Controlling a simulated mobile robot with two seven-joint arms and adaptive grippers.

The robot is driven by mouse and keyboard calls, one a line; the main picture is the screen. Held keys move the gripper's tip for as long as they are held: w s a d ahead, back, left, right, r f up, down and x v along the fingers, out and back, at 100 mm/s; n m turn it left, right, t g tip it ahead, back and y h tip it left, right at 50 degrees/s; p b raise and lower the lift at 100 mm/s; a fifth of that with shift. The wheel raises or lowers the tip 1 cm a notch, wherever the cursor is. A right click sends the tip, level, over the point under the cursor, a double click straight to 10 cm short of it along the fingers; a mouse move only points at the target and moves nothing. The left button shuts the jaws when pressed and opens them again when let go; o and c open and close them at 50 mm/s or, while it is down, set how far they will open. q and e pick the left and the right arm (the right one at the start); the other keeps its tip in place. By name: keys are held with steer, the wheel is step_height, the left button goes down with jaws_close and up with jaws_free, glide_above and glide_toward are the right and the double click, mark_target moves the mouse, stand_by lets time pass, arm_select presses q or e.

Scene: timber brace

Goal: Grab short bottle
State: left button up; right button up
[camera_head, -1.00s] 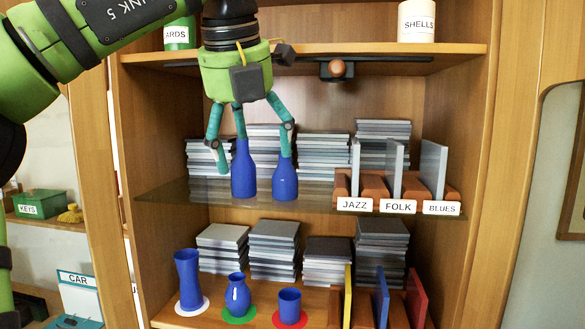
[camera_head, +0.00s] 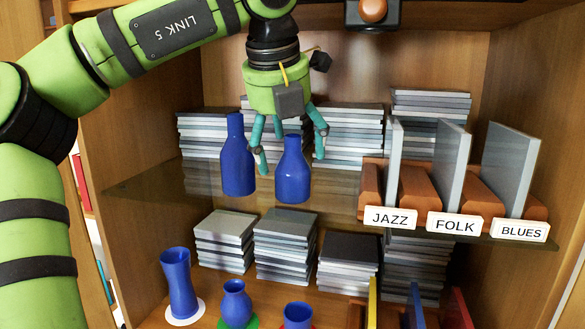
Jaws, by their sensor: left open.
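Two blue bottles stand upright on the glass shelf (camera_head: 150,190). The taller bottle (camera_head: 238,165) is on the left, and the short bottle (camera_head: 293,178) is just right of it. My left gripper (camera_head: 291,158) hangs down from above, open, over the short bottle. One teal finger comes down in the gap between the two bottles, and the other is right of the short bottle's neck. I cannot tell whether the fingers are level with the bottle in depth or touch it. My right gripper is not in view.
Stacks of grey cases (camera_head: 350,135) stand behind the bottles. Right of them are dividers labelled JAZZ (camera_head: 390,218), FOLK and BLUES. Blue vases (camera_head: 179,285) stand on the shelf below. A dark device with an orange ball (camera_head: 373,10) hangs above.

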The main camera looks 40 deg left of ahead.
mark_target(293, 173)
arm_select(q)
steer(key=shift+w+a+f, duration=0.15)
steer(key=shift+w+f, duration=0.1)
steer(key=shift+f, duration=0.1)
steer(key=shift+w+f, duration=0.15)
steer(key=shift+f, duration=0.05)
steer(key=p+x, duration=0.3)
steer(key=x, duration=0.1)
steer(key=shift+f, duration=0.1)
steer(key=shift+w+f, duration=0.1)
steer(key=shift+f, duration=0.15)
steer(key=shift+w+f, duration=0.1)
steer(key=c, duration=1.3)
steer(key=shift+c, duration=0.6)
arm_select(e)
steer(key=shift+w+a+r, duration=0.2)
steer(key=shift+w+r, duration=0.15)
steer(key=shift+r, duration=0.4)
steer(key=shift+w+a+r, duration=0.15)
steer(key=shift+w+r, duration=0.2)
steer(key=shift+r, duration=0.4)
